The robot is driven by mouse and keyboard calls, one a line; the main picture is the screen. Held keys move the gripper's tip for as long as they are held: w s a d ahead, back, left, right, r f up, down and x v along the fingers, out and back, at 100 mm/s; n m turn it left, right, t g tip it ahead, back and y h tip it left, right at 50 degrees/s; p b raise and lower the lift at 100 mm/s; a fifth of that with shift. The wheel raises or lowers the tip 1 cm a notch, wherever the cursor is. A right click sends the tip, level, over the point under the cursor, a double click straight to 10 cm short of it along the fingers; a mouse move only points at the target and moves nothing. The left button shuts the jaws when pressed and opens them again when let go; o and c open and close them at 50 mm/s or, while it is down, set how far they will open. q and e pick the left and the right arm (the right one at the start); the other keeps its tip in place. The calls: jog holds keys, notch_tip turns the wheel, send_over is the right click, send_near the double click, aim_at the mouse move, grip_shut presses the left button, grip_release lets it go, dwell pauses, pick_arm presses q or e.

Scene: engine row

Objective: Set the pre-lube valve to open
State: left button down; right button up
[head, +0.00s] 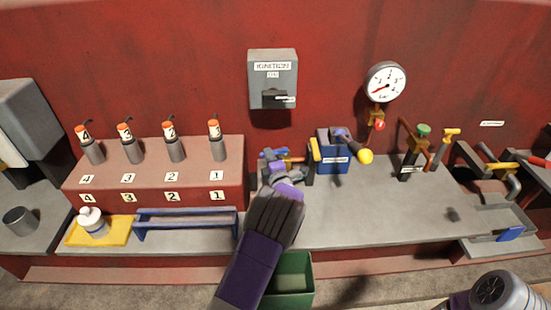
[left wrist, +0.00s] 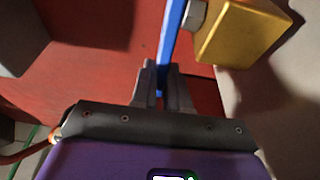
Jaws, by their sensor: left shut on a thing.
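A valve with a brass body (left wrist: 240,45) and a blue lever (left wrist: 172,38) fills the upper part of the left wrist view. My left gripper (left wrist: 162,88) is shut on the blue lever, its two fingers on either side of it. In the head view my left gripper (head: 273,170) reaches the back of the bench, left of a blue box, and largely hides the valve; a bit of blue (head: 281,153) shows above it. I cannot read a label on this valve.
A blue box (head: 333,158) with a yellow-tipped tool stands close right of my gripper. An ignition switch box (head: 272,80) and a gauge (head: 386,82) are on the red wall. A green bin (head: 292,280) is below my left arm. The grey bench (head: 350,215) is clear in the middle.

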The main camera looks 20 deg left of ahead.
pick_arm(q)
jog(key=shift+r, duration=0.1)
jog(key=c, duration=1.1)
grip_release()
jog(key=shift+p+v, duration=0.45)
jog(key=shift+v, duration=3.35)
